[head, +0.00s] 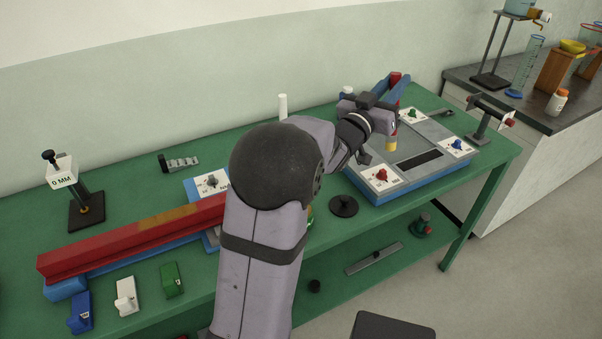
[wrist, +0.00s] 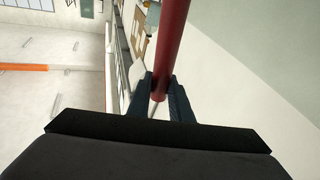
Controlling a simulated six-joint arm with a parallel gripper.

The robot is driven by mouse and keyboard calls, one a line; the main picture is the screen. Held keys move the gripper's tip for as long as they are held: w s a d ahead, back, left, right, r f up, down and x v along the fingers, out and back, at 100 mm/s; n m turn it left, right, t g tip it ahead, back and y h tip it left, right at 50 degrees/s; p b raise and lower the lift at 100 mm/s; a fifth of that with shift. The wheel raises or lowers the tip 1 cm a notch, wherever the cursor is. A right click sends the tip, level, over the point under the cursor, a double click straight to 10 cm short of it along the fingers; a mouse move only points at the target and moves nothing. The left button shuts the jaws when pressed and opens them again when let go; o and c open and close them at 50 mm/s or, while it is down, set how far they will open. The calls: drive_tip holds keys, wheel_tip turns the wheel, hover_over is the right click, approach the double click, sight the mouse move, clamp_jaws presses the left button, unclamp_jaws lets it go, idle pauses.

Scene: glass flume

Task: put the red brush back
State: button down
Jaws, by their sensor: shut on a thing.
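The red brush shows as a dark red round handle (wrist: 172,45) in the wrist view. Its end lies between the two fingers of my gripper (wrist: 162,92), which is shut on it. In the head view my gripper (head: 395,86) is at the far right part of the green bench, above a grey and blue tray. A red piece of the brush (head: 396,77) shows between its blue fingers. A yellow tip (head: 391,144) shows below the wrist, seemingly the brush's lower end. My wrist hides part of the brush between them.
The grey and blue tray (head: 407,172) has coloured knobs at its corners. A long red beam (head: 130,235) lies at left, with small blue, white and green blocks in front. A white post (head: 283,106) stands behind my arm. A grey fixture (head: 488,118) stands at the right edge.

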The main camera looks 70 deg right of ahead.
drive_tip(key=w+d+n+t+h, duration=0.15)
drive_tip(key=w+n+t, duration=0.55)
drive_tip(key=w+t, duration=0.7)
drive_tip(key=w+a+f+n+t+y, duration=0.1)
drive_tip(key=w+f+n+t+y, duration=0.3)
drive_tip(key=w+t, duration=0.4)
drive_tip(key=shift+w+f+n+t+y, duration=0.3)
drive_tip(key=shift+f+n+t+y, duration=0.15)
drive_tip(key=shift+t+y, duration=0.4)
drive_tip(key=shift+a+g, duration=0.1)
drive_tip(key=shift+g, duration=0.15)
wheel_tip(320, 180, down, 10)
drive_tip(key=p, duration=0.1)
drive_tip(key=shift+p, duration=0.4)
